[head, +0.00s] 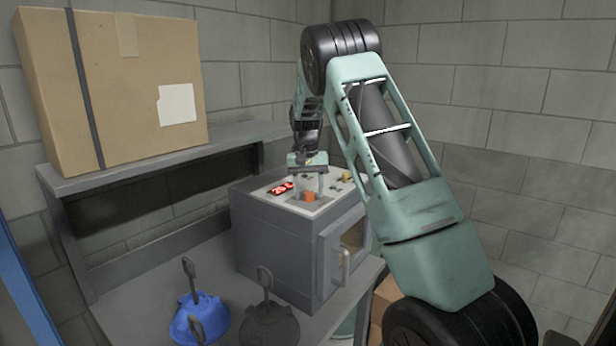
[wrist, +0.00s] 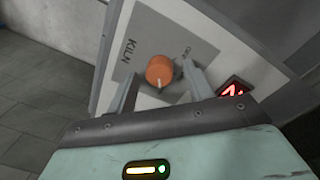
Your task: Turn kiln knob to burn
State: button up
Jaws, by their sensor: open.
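The grey kiln (head: 275,245) stands on the bench, with a pale control panel on its top. The orange kiln knob (head: 309,197) sits on that panel. In the wrist view the knob (wrist: 159,69) shows a pale pointer mark on the edge nearest my gripper. The word KILN is printed beside it; the position labels are too small to read. My gripper (head: 308,186) is over the panel, pointing down at the knob. In the wrist view its open fingers (wrist: 160,78) stand either side of the knob, with gaps visible; I cannot tell whether they touch it.
The kiln's front has a door handle (head: 346,267). Blue (head: 200,318) and dark (head: 269,325) hoods lie on the bench in front. A cardboard box (head: 120,90) sits on the shelf.

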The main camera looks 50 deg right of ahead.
aim_at(305, 193)
notch_tip(305, 193, up, 17)
jog(key=b, duration=0.3)
jog(key=shift+w+a, duration=0.3)
jog(key=shift+w, duration=0.05)
